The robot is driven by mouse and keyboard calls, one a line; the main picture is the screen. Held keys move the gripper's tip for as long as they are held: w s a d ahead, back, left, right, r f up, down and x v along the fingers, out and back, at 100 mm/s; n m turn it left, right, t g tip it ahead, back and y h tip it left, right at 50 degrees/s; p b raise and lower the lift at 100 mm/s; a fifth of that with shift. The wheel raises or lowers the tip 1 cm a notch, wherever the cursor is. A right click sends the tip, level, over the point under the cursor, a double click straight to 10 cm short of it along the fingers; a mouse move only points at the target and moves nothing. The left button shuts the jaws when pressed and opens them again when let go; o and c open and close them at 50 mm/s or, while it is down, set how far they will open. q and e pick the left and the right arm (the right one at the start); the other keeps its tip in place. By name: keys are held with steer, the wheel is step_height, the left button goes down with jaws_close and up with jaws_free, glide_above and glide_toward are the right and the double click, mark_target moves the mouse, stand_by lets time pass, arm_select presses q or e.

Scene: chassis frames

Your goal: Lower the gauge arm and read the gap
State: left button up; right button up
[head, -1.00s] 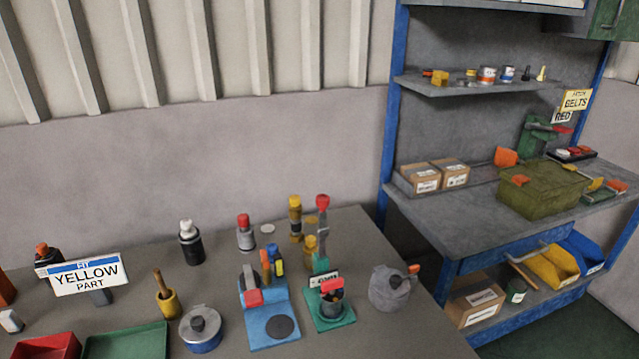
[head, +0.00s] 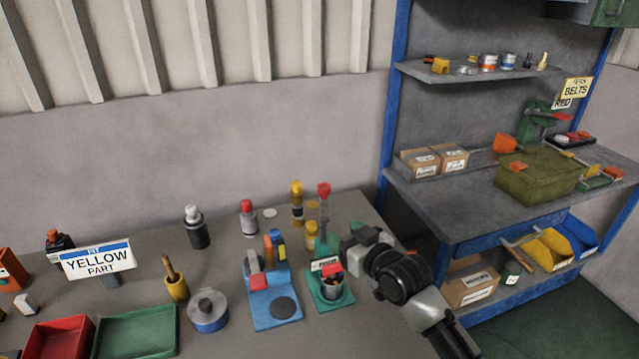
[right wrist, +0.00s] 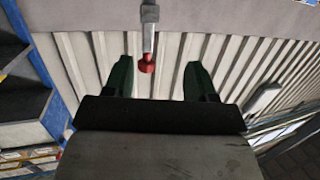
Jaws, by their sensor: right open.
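A gauge stand with a green base (head: 334,302) stands on the near bench. Its grey arm (head: 323,212) points up, with a red knob (head: 323,189) on its end. A small pot with a red part (head: 332,270) sits on the base, below a label. My right gripper (head: 350,243) is open and empty, just right of the stand and below the knob. In the right wrist view the red knob (right wrist: 146,65) and its grey arm show in the space between the two open fingertips (right wrist: 160,75); whether they are at the same depth I cannot tell. My left gripper is not in view.
A blue-based device (head: 275,312) stands close left of the gauge. Bottles (head: 297,205) stand behind it. A lidded pot (head: 208,310), a green tray (head: 135,332) and a red tray (head: 60,340) lie further left. A blue-framed shelf bench (head: 480,205) stands at the right.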

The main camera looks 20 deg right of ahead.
steer(key=t, duration=0.2)
glide_toward(320, 186)
steer(key=w, duration=0.2)
steer(key=p+x, duration=0.1)
steer(key=x, duration=0.5)
steer(key=f+p+x, duration=0.1)
steer(key=x, duration=0.2)
steer(key=shift+w+p, duration=0.25)
steer(key=shift+p, duration=0.05)
jaws_close()
